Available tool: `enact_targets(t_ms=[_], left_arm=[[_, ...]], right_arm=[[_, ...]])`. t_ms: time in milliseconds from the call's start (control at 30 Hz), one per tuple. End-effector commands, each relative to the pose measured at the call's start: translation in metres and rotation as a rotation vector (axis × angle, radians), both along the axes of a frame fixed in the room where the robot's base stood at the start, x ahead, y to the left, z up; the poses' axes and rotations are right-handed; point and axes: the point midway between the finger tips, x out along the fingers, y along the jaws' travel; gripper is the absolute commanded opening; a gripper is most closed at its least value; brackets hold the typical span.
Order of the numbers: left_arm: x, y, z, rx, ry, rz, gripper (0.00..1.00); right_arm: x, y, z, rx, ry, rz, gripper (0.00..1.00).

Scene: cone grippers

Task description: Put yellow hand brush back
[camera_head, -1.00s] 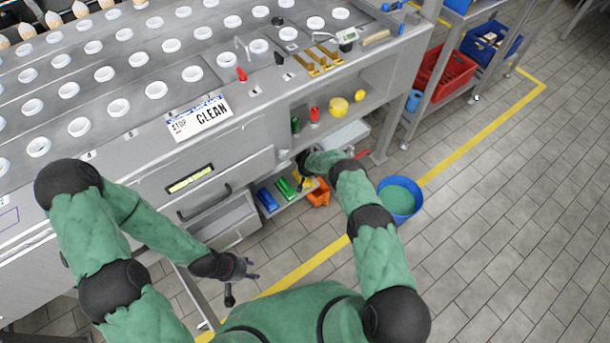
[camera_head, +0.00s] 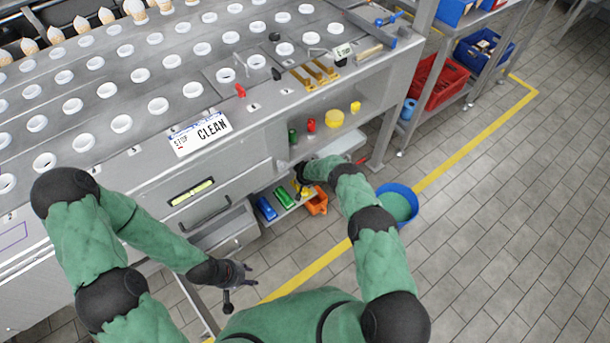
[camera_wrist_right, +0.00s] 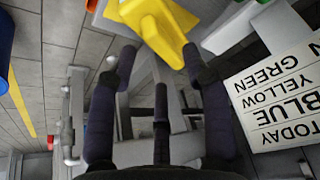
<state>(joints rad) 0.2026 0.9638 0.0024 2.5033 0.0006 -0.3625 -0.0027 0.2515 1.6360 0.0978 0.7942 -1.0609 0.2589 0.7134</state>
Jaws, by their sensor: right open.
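The yellow hand brush (camera_head: 304,188) is on the low shelf under the counter, between a green brush (camera_head: 284,197) and an orange bin (camera_head: 317,201). In the right wrist view the yellow brush (camera_wrist_right: 160,28) is at the top, beyond my fingertips, and its far end is cut off. My right gripper (camera_wrist_right: 158,62) is open with nothing between its fingers. In the head view it is mostly hidden by my own wrist, just above the yellow brush. My left gripper (camera_head: 240,280) is open and empty, in front of the drawers and away from the shelf.
A blue brush (camera_head: 266,208) lies left of the green one. A card with colour names (camera_wrist_right: 280,100) shows upside down in the wrist view. A blue bucket (camera_head: 398,204) stands on the floor to the right.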

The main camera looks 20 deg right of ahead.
Motion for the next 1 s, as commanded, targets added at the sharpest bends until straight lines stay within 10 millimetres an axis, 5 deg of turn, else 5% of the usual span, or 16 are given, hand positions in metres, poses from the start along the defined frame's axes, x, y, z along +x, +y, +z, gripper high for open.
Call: enact_targets(t_ms=[500,1000], left_arm=[[0.0,0.0,0.062,0.0,0.0,0.0,0.4],[0.0,0.0,0.077,0.0,0.0,0.0,0.4]], right_arm=[[-0.024,0.001,0.062,0.0,0.0,0.001,0.49],[-0.048,0.014,0.083,0.043,0.03,0.013,0.49]])
